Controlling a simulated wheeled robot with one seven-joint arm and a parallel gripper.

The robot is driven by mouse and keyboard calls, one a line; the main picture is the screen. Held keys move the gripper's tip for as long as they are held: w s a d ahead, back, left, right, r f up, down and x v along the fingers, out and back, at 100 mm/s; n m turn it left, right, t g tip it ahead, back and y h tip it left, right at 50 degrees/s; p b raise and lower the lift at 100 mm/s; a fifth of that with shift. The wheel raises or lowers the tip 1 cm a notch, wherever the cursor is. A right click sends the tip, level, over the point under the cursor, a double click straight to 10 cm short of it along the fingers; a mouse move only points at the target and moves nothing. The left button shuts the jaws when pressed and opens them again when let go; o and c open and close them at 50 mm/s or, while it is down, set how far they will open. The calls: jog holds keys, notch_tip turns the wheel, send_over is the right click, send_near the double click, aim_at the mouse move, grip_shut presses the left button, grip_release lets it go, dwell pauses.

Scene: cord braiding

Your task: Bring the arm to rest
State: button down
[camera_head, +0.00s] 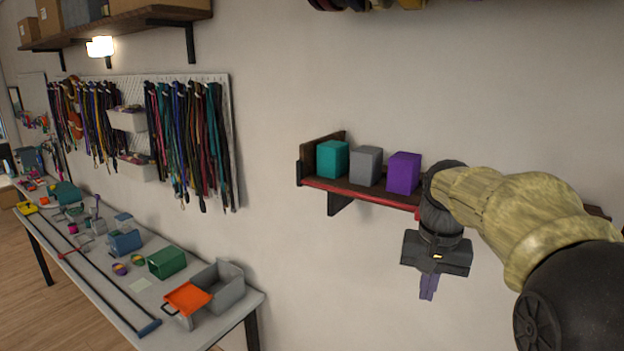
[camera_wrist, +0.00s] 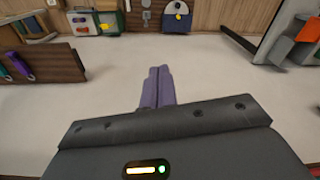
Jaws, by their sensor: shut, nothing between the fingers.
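My gripper (camera_head: 428,286) hangs from my arm at the right of the head view, pointing down, in front of and below a small wall shelf. Its two purple fingers are together with nothing between them. My arm hides the right part of the shelf.
The wall shelf (camera_head: 330,187) with a red front edge holds a teal block (camera_head: 332,159), a grey block (camera_head: 366,166) and a purple block (camera_head: 403,173). A long workbench (camera_head: 245,309) with bins and tools stands at the left. Cords hang on a pegboard (camera_head: 232,150).

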jog(key=s+a+f+n+b, duration=0.1)
jog(key=s+a+f+b, duration=0.1)
jog(key=f, duration=0.8)
jog(key=s+a+f+n+t+b, duration=0.1)
jog(key=s+f+b, duration=0.3)
jog(key=f, duration=0.6)
jog(key=s+a+f+n+b, duration=0.2)
jog(key=s+f, duration=0.4)
jog(key=f, duration=0.4)
jog(key=shift+a+t+b, duration=0.3)
jog(key=shift+a+b, duration=0.05)
jog(key=shift+b, duration=0.35)
jog(key=shift+s+r, duration=0.1)
jog(key=shift+s, duration=0.05)
